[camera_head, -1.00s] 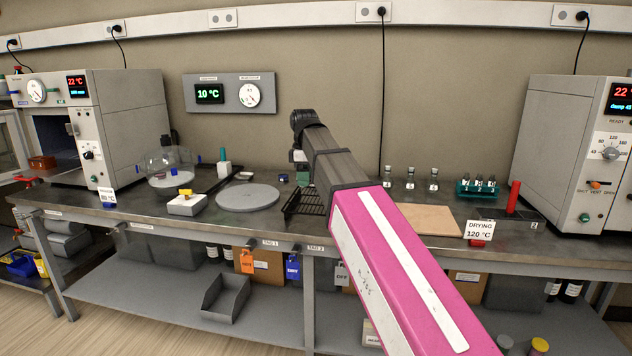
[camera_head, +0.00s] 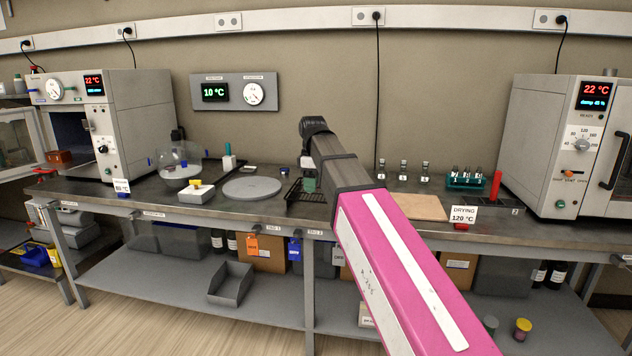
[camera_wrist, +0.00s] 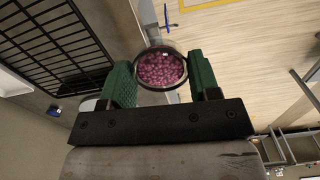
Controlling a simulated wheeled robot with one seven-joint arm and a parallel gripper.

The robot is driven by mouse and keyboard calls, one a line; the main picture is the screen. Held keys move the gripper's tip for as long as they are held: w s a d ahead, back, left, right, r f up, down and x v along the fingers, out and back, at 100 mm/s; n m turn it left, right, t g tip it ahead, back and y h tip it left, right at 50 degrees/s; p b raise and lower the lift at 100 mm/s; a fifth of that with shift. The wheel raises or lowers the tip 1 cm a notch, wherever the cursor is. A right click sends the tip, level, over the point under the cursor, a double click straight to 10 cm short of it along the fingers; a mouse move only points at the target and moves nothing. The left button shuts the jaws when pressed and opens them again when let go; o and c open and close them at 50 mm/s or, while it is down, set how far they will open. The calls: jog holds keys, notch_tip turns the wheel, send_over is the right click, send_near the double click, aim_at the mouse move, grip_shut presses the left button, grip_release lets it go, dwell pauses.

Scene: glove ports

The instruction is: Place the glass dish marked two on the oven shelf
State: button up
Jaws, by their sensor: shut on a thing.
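In the wrist view, my gripper (camera_wrist: 160,82) is shut on a round clear glass dish (camera_wrist: 161,52) filled with pink-purple beads. The dish sits between the two green fingers, and no mark on it is readable. In the head view, my arm hides the gripper and the dish. The left oven (camera_head: 145,115) has its door (camera_head: 18,140) open and a dark chamber (camera_head: 72,135). The right oven (camera_head: 545,150) looks shut and reads 22 °C. I cannot make out a shelf inside either oven.
A black wire rack (camera_head: 298,192) stands on the bench by my arm; a dark grid (camera_wrist: 50,40) fills the wrist view's upper left. A bell-shaped glass vessel (camera_head: 180,162), a grey disc (camera_head: 252,188), vials (camera_head: 403,172) and a drying sign (camera_head: 463,215) occupy the bench. Floor is open in front.

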jog(key=s+d+f+m, duration=0.2)
jog(key=d+f+m, duration=0.5)
jog(key=d, duration=0.3)
jog(key=s+d+f+m, duration=0.3)
jog(key=d+f+m, duration=0.4)
jog(key=d, duration=0.3)
jog(key=shift+f+m, duration=0.2)
jog(key=shift+m, duration=0.3)
jog(key=shift+w, duration=0.15)
